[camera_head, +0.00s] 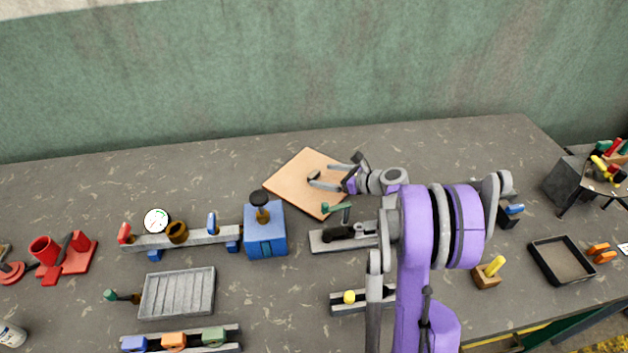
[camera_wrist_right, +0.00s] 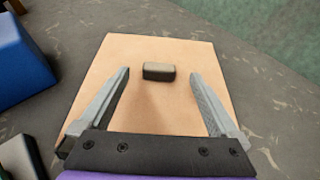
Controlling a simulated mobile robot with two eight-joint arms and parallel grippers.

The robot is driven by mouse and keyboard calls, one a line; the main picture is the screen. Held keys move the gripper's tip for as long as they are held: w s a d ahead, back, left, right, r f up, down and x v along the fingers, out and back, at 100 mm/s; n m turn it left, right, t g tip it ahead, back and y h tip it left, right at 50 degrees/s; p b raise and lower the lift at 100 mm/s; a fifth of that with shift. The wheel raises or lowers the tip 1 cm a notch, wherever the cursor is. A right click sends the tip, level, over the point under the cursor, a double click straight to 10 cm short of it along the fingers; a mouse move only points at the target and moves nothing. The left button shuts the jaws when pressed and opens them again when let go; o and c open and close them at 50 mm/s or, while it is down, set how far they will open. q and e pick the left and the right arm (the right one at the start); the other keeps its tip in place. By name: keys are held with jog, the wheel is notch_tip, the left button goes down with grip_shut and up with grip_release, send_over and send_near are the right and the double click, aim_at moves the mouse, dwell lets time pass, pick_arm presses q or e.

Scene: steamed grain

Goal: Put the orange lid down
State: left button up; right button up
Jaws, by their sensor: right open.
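The orange lid (camera_head: 295,181) is a flat, square, pale orange panel. It appears to lie flat on the grey table, behind and right of a blue box. In the right wrist view the lid (camera_wrist_right: 150,112) shows a small block-shaped handle (camera_wrist_right: 159,72) standing on it, dark with a light top. My right gripper (camera_head: 335,167) is over the lid, coming in from the right. Its fingers are open, one on each side of the handle, with clear gaps to it. My left gripper does not show.
The blue box (camera_head: 265,240) with a dark knob stands close in front of the lid. A grey block fixture (camera_head: 330,240) with a green handle is just in front. A grey rail (camera_head: 190,240) lies left. The table behind the lid is clear up to the green wall.

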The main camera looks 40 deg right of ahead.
aim_at(314, 174)
jog(key=x, duration=0.3)
jog(key=shift+w+a+f, duration=0.1)
jog(key=shift+w, duration=0.2)
grip_shut()
